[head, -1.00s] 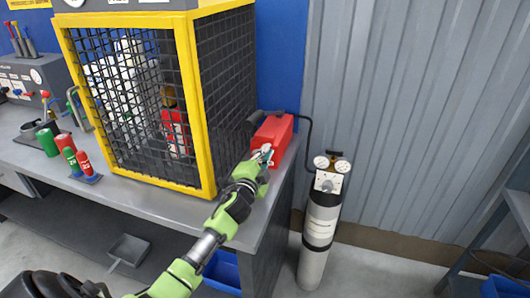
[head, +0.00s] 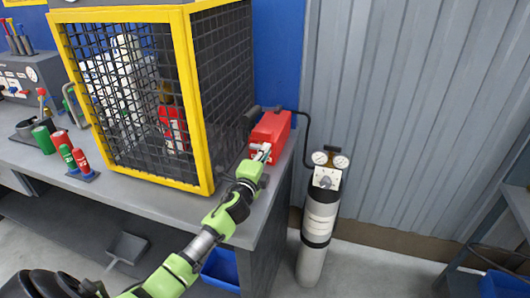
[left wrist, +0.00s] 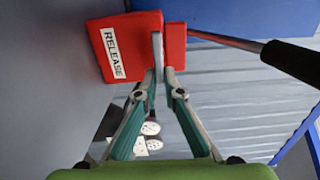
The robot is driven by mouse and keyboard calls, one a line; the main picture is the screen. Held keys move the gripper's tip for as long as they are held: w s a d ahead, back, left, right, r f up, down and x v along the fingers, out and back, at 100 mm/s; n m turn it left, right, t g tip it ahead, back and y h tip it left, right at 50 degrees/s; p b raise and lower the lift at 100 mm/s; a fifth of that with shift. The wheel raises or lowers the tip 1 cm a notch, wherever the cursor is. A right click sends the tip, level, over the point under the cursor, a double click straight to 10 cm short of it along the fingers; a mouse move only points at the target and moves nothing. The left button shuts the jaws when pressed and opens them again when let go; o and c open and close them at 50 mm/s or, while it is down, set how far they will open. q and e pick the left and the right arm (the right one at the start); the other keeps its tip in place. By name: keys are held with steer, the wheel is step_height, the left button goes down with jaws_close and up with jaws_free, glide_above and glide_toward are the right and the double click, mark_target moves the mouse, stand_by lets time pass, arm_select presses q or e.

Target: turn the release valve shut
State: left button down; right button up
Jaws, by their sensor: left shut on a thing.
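The release valve's red box (head: 270,130) sits on the bench's right end, beside the yellow-framed cage. In the left wrist view the red box (left wrist: 108,55) carries a white RELEASE label. A thin grey handle (left wrist: 157,48) stands edge-on in front of the red. My left gripper (head: 264,151) reaches the front of the box. In the left wrist view its fingertips (left wrist: 161,72) are close together on the handle. The fingers hide part of the handle, so its exact angle is hard to tell. My right gripper is not in view.
The yellow mesh cage (head: 202,105) stands close on the left of the arm. A grey gas cylinder (head: 319,222) with gauges stands on the floor right of the bench. A black hose runs beside the box.

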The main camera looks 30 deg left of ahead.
arm_select(q)
steer(key=shift+f, duration=0.1)
steer(key=c, duration=2.2)
jaws_free()
steer(key=shift+o, duration=0.2)
steer(key=v, duration=1.2)
steer(key=shift+s+a, duration=0.1)
